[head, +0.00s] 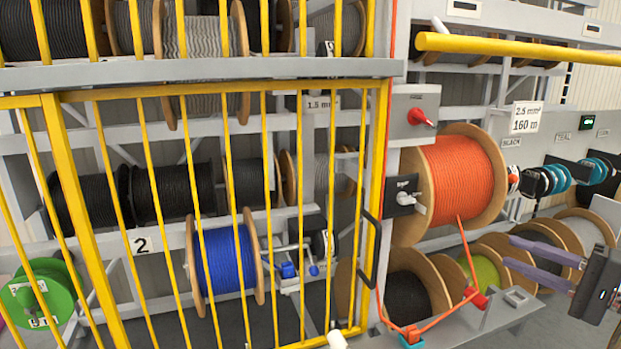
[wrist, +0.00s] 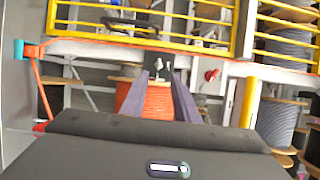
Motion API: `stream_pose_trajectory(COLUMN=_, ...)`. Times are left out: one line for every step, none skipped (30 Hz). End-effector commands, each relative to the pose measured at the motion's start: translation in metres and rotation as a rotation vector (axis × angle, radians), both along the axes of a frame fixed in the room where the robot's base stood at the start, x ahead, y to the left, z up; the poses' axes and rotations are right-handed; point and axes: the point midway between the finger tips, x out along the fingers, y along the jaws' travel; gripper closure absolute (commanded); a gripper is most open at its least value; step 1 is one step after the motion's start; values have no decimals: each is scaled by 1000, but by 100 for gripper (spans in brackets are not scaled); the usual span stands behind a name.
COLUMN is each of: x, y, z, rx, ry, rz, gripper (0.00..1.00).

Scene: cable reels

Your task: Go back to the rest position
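My gripper (head: 511,250) is at the right of the head view, its two purple fingers pointing left. It is in front of the lower row of reels and to the right of the orange cable reel (head: 462,180). In the wrist view the fingers (wrist: 163,77) stand apart with nothing held between them. The orange reel (wrist: 157,101) shows behind the gap there. Most of my arm is out of view.
A yellow barred gate (head: 70,205) covers the left racks, with a blue reel (head: 227,258) behind it. A yellow rail (head: 490,46) sticks out at upper right. A red switch (head: 421,117) sits above the orange reel. An orange cable runs down to a grey bench (head: 480,322).

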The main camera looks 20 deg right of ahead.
Motion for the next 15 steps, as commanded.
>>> stream_pose_trajectory(x=0, y=0, z=0, rx=0, ry=0, rz=-1, gripper=72)
stream_pose_trajectory(x=-1, y=-1, z=0, rx=0, ry=0, rz=-1, gripper=72)
stream_pose_trajectory(x=-1, y=-1, z=0, rx=0, ry=0, rz=-2, gripper=72)
stream_pose_trajectory(x=-1, y=-1, z=0, rx=0, ry=0, rz=-3, gripper=72)
stream_pose_trajectory(x=-1, y=-1, z=0, rx=0, ry=1, rz=-2, gripper=72)
stream_pose_trajectory(x=3, y=6, z=-1, rx=-4, ry=13, rz=10, gripper=72)
stream_pose_trajectory(x=5, y=9, z=-1, rx=-6, ry=21, rz=16, gripper=72)
stream_pose_trajectory(x=7, y=12, z=-2, rx=-7, ry=29, rz=22, gripper=72)
stream_pose_trajectory(x=9, y=16, z=-3, rx=-10, ry=41, rz=28, gripper=72)
stream_pose_trajectory(x=11, y=20, z=-4, rx=-13, ry=51, rz=34, gripper=72)
stream_pose_trajectory(x=13, y=23, z=-5, rx=-13, ry=59, rz=40, gripper=72)
stream_pose_trajectory(x=15, y=28, z=-6, rx=-15, ry=71, rz=49, gripper=72)
stream_pose_trajectory(x=17, y=32, z=-7, rx=-18, ry=82, rz=56, gripper=72)
stream_pose_trajectory(x=19, y=37, z=-8, rx=-21, ry=92, rz=64, gripper=72)
stream_pose_trajectory(x=22, y=43, z=-10, rx=-26, ry=106, rz=74, gripper=72)
